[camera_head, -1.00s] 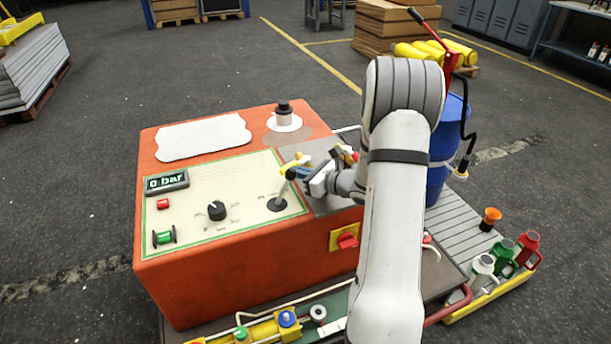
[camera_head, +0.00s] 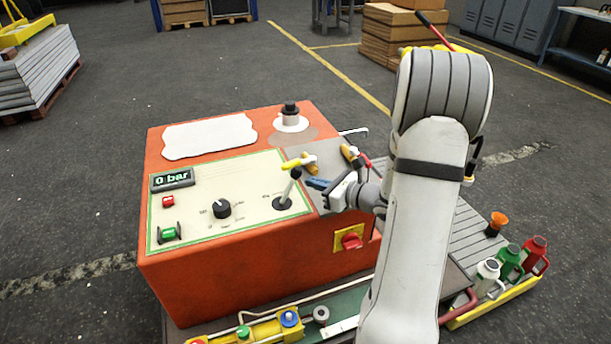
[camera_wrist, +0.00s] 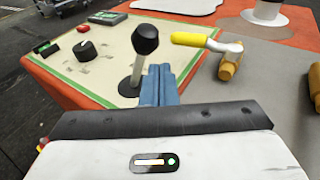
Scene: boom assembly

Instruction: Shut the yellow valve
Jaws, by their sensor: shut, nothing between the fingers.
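The yellow valve handle (camera_head: 293,163) sits on top of the orange machine, at the left edge of the grey plate. In the wrist view the yellow handle (camera_wrist: 188,40) points left from a brass valve body (camera_wrist: 230,66), joined by a silver lever. My gripper (camera_head: 313,183) has blue fingers and is shut with nothing between them. Its fingertips (camera_wrist: 160,70) are in front of the valve handle, close beside the black-knobbed joystick (camera_wrist: 141,62). Whether they touch the joystick I cannot tell. The joystick also shows in the head view (camera_head: 288,188).
The orange machine (camera_head: 250,255) carries a display (camera_head: 172,179) reading 0 bar, a black dial (camera_head: 221,209) and a red switch (camera_head: 351,239). A second brass fitting (camera_head: 349,153) stands right of the valve. Coloured bottles (camera_head: 510,259) stand in a yellow tray at the right.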

